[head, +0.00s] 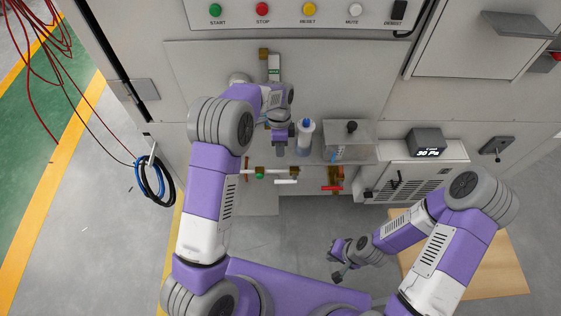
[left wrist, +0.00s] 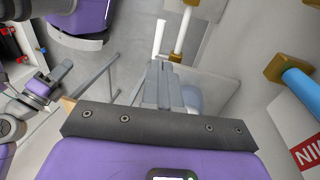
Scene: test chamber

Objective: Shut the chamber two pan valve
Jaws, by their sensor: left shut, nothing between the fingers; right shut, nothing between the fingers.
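My left gripper (head: 280,147) points down in front of the panel, left of a white bottle with a blue cap (head: 306,138). Its fingers (left wrist: 165,85) are together and empty in the left wrist view. Below it in the head view, a white pipe carries a brass valve with a green part (head: 261,173) and a white lever (head: 286,181). A valve with a red handle (head: 332,187) sits lower right on brass pipework. No readable label shows which one is the chamber two pan valve. My right gripper (head: 338,273) is shut and empty, low over the floor, away from the valves.
A clear box with a black knob (head: 350,128) stands right of the bottle. A button panel (head: 285,12) is above. Blue and black hoses (head: 155,180) hang at left. Open floor lies below the pipes.

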